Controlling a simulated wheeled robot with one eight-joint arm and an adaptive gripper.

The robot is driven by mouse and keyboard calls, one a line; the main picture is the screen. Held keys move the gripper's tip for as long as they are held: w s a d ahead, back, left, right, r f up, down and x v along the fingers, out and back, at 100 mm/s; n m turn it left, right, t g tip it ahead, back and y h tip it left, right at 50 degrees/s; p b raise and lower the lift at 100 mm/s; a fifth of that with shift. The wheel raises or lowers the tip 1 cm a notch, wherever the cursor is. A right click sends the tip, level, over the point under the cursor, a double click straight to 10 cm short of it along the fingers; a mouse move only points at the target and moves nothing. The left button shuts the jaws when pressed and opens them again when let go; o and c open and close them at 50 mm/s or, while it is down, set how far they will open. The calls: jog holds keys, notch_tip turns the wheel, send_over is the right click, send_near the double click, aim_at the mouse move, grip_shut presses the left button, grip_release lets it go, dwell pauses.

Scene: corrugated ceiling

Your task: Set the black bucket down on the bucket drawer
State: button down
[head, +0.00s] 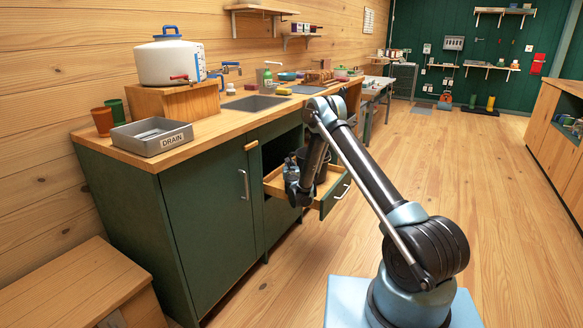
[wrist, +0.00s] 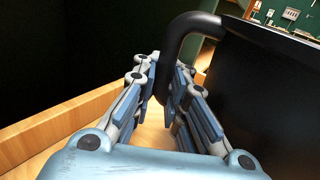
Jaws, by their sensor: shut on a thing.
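The black bucket (wrist: 270,95) fills the right of the wrist view, with its curved black handle (wrist: 182,28) on its left side. My gripper (wrist: 165,85) is shut on that handle, one finger on each side. In the head view my gripper (head: 291,172) is low over the pulled-out bucket drawer, and my arm partly hides the bucket there. The bucket drawer (head: 338,196) has a pale wood inside and a green front with a metal handle. Its wooden wall (wrist: 60,118) also shows in the wrist view. Whether the bucket's base touches the drawer floor is hidden.
The green cabinet (head: 215,215) and its wooden counter stand left of the drawer. A grey drain tray (head: 152,136), a white water container (head: 170,60) and a sink (head: 255,103) are on the counter. A low wooden bench (head: 75,285) stands front left. The floor to the right is clear.

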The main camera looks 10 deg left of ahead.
jog(key=shift+f, duration=0.5)
jog(key=c, duration=1.5)
grip_release()
jog(key=shift+c, duration=0.2)
